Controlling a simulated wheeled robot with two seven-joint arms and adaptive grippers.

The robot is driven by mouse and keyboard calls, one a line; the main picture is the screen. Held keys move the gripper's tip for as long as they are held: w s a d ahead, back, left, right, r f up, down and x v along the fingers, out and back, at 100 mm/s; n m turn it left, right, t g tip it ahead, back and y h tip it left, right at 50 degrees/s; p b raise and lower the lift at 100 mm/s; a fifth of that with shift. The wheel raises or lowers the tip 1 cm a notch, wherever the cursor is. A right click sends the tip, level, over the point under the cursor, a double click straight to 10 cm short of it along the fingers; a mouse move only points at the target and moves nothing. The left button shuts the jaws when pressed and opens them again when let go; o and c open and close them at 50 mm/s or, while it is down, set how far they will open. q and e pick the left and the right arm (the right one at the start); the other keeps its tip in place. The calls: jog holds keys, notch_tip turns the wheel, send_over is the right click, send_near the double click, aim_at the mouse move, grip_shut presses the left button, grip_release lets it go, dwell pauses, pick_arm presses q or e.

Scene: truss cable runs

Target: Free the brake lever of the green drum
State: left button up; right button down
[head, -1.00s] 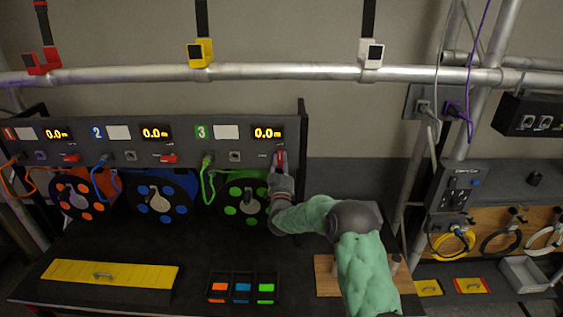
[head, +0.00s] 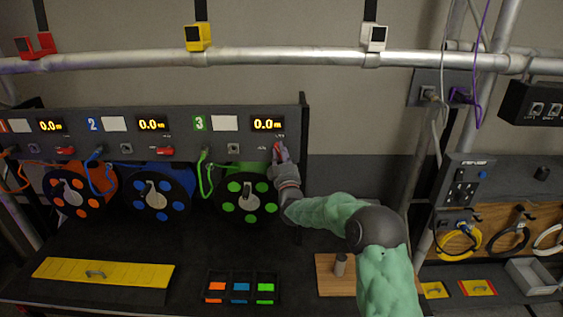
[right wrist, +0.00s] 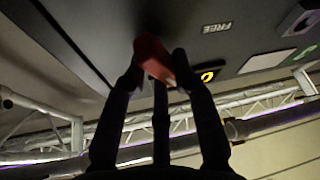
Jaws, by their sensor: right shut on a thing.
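The green drum (head: 246,198) hangs under the panel section marked 3, with a grey crank on its face. Its red brake lever (head: 278,151) is at the right end of the panel, largely covered by my right gripper (head: 281,158). In the right wrist view the red lever (right wrist: 152,60) sits between the fingers of my right gripper (right wrist: 158,75), which is shut on it. A label reading FREE (right wrist: 217,27) is on the panel beside the lever. My left gripper is in neither view.
The orange drum (head: 72,194) and blue drum (head: 157,194) hang to the left, with red levers (head: 166,151) above. A panel side post (head: 303,130) stands close to my right gripper.

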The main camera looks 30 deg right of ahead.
jog(key=n+g+y+b, duration=0.1)
jog(key=n+b, duration=0.1)
jog(key=n, duration=0.3)
jog(key=n+g+y+b, duration=0.1)
jog(key=n+y+b, duration=0.1)
jog(key=n+b, duration=0.1)
jog(key=n+y+b, duration=0.2)
jog(key=n, duration=0.4)
jog(key=shift+w+a+n+g+b, duration=0.2)
jog(key=shift+a+n+g+b, duration=0.1)
jog(key=shift+g+b, duration=0.1)
jog(key=c, duration=1)
grip_release()
